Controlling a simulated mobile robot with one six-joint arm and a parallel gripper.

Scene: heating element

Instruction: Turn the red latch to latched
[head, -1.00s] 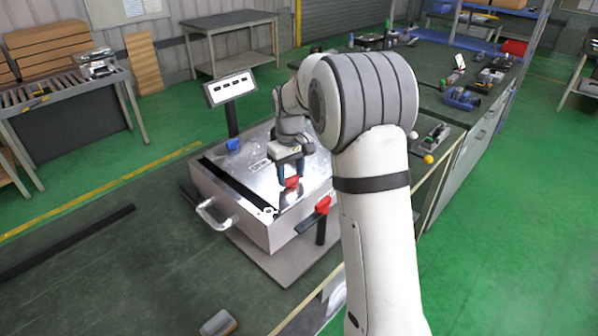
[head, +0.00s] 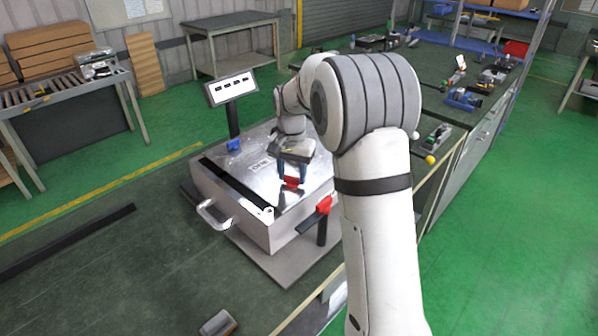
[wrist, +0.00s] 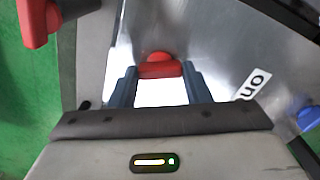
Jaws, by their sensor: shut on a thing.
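A red latch (head: 292,182) with a short bar sits on the shiny top of a low metal box (head: 245,185). In the wrist view the latch (wrist: 160,69) shows a rounded hub behind its bar. My gripper (wrist: 160,84) has its two blue-grey fingers at the two ends of this bar and is shut on it. In the head view my gripper (head: 290,176) is above the box top, partly hidden by my arm. A second red part (head: 324,205) is on a dark post at the box's front right corner. It also shows in the wrist view (wrist: 36,22).
A label reading "on" (wrist: 254,84) is on the box top near the latch. A blue part (head: 233,145) is at the box's back left, beside a display (head: 231,88) on a post. A metal handle (head: 213,214) juts from the box's front left. Bench space left of the box is mostly clear.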

